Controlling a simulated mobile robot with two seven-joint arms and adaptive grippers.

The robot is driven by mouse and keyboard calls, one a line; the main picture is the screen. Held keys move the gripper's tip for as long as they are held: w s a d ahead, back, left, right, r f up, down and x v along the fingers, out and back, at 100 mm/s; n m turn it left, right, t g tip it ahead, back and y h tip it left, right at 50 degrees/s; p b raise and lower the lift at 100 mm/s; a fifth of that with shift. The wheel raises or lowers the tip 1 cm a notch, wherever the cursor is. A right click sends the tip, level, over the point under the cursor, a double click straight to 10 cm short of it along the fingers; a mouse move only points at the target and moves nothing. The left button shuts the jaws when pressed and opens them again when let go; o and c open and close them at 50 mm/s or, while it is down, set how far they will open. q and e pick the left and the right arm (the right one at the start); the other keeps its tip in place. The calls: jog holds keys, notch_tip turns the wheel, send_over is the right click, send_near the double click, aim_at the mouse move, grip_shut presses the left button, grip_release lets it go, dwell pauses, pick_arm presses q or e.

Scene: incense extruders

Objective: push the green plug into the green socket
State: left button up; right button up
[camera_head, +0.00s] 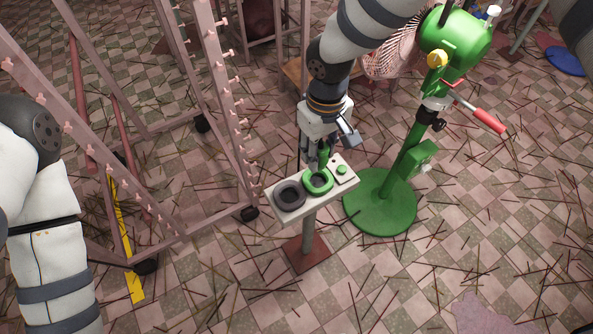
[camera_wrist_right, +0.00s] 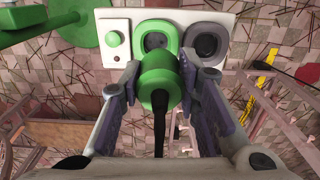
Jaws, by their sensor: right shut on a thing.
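My right gripper (camera_head: 318,160) is shut on the green plug (camera_wrist_right: 158,82), just behind and above the green socket. In the right wrist view the fingers (camera_wrist_right: 158,85) hold the plug from both sides, and a black cable trails from it. The green socket (camera_head: 318,181) is a thick ring on a pale panel (camera_head: 270,206). It also shows in the right wrist view (camera_wrist_right: 157,29), partly covered by the plug. The plug appears apart from the socket, though the exact gap cannot be told. My left arm shows at the left, but its gripper is out of view.
A dark grey socket (camera_head: 289,195) and a green button (camera_head: 341,170) share the panel, which stands on a post (camera_head: 308,236). A green fan-like machine (camera_head: 381,203) stands close at right. A pink rack (camera_head: 228,100) stands at left. Thin sticks litter the floor.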

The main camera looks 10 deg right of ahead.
aim_at(320, 164)
jog(key=shift+w+d+f, duration=0.1)
jog(key=shift+w+d, duration=0.1)
jog(key=shift+d, duration=0.15)
jog(key=shift+a+f, duration=0.1)
jog(key=shift+f, duration=0.35)
jog(key=shift+f+b, duration=1.25)
jog(key=shift+f, duration=1)
pick_arm(q)
jog(key=s+f+g, duration=0.1)
jog(key=s+f, duration=0.1)
jog(key=shift+s+a+f, duration=0.1)
jog(key=shift+s+f, duration=0.15)
jog(key=shift+f, duration=0.15)
pick_arm(e)
jog(key=shift+r, duration=0.1)
pick_arm(q)
jog(key=shift+w+r+p, duration=0.25)
jog(key=shift+p, duration=0.05)
jog(key=shift+s+f+b, duration=0.45)
jog(key=shift+f+b, duration=0.05)
pick_arm(e)
jog(key=shift+f, duration=1.55)
jog(key=o, duration=1.2)
jog(key=shift+o, duration=0.2)
